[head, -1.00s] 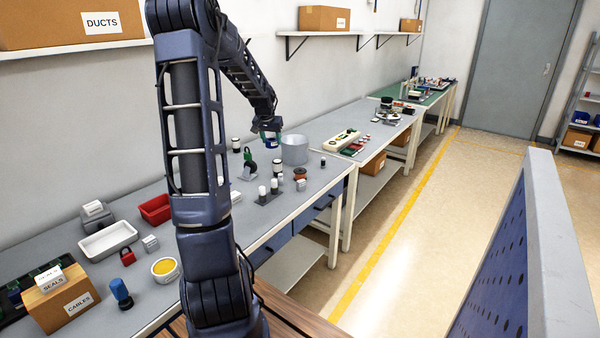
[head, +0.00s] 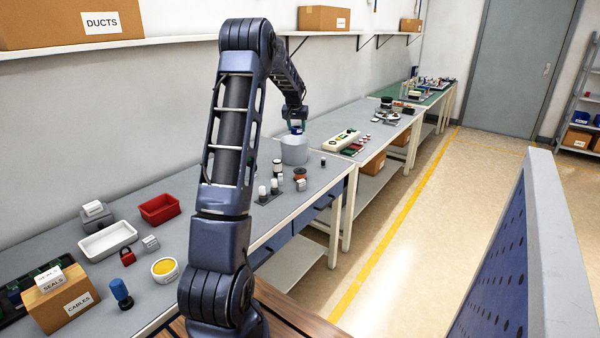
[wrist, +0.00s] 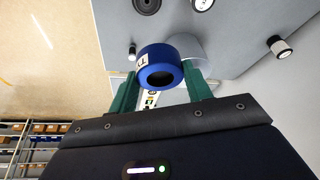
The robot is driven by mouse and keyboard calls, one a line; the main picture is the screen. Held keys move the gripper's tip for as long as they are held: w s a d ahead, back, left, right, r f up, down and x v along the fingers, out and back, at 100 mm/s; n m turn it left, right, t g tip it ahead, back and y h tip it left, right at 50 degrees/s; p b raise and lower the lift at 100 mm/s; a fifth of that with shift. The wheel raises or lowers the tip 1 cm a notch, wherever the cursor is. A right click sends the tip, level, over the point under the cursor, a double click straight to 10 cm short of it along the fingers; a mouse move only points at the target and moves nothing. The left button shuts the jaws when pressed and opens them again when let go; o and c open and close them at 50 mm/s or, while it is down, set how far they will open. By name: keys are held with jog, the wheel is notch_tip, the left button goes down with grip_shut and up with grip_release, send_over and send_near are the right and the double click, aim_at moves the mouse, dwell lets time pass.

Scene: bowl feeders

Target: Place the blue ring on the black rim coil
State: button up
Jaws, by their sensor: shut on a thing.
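My gripper (head: 296,126) is shut on the blue ring (wrist: 161,66). The ring is a thick blue band with a white label, between the green fingers in the wrist view. In the head view the ring (head: 297,130) hangs just above the round grey bowl (head: 294,151). A white coil with black rims (head: 278,169) stands on the bench to the left of the bowl, apart from the ring. I cannot tell for sure whether it is the black rim coil. A similar white and black piece (wrist: 279,46) stands at the right in the wrist view.
A reddish-brown spool (head: 300,173) stands in front of the bowl. White-topped pieces (head: 262,192) stand near the bench's front edge. A red bin (head: 159,208) and a white tray (head: 107,239) lie further left. A shelf (head: 180,34) runs above the bench along the wall.

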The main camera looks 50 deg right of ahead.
jog(key=shift+s+d, duration=0.3)
jog(key=shift+d, duration=0.5)
jog(key=shift+f, duration=0.2)
send_near(300, 169)
jog(key=x, duration=0.5)
jog(key=shift+d+f, duration=0.1)
jog(key=shift+f, duration=0.1)
jog(key=shift+f, duration=0.1)
jog(key=o, duration=1)
jog(key=shift+o, duration=0.2)
jog(key=v, duration=1.2)
